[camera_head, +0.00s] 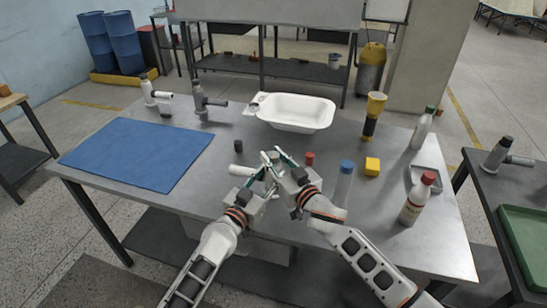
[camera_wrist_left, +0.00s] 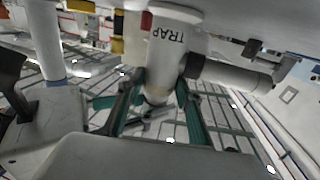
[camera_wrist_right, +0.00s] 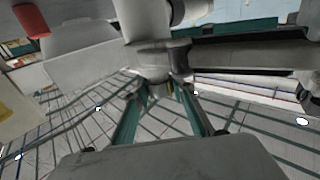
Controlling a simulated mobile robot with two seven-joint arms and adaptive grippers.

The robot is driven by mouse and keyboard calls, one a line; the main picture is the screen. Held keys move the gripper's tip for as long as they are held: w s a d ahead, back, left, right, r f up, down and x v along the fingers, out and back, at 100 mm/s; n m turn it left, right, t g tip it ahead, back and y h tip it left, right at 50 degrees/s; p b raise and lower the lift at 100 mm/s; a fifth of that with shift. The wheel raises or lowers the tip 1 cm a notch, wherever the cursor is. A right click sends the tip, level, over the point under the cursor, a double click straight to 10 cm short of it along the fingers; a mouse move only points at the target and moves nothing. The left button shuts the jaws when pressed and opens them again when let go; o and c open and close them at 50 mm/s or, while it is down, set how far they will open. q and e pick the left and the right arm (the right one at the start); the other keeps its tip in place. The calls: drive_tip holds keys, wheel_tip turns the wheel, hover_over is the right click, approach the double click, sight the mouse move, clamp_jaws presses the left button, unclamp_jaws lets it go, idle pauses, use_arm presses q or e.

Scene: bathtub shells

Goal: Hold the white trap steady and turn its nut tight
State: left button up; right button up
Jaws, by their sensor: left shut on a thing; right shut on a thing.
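The white trap (camera_wrist_left: 172,45) carries the word TRAP and stands out between the fingers in the left wrist view. In the head view the grippers hide most of the trap, and the exact grip on the nut is partly hidden.
A short white cylinder (camera_head: 238,172) shows left of the grippers. A dark block (camera_head: 238,146), red cap (camera_head: 310,158), blue-capped bottle (camera_head: 344,182) and yellow block (camera_head: 372,166) stand nearby. A white basin (camera_head: 325,124) lies behind; a blue mat (camera_head: 135,155) covers the left.

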drive_tip(key=shift+y, duration=0.3)
drive_tip(key=shift+n+g+y, duration=0.6)
drive_tip(key=shift+n+y, duration=0.2)
drive_tip(key=shift+a+n+g+y, duration=0.2)
drive_tip(key=shift+n+g+y, duration=1.1)
drive_tip(key=shift+g+y, duration=0.25)
drive_tip(key=shift+d+g+y, duration=0.1)
drive_tip(key=shift+g+y, duration=0.15)
drive_tip(key=o, duration=1.1)
drive_tip(key=shift+d, duration=0.15)
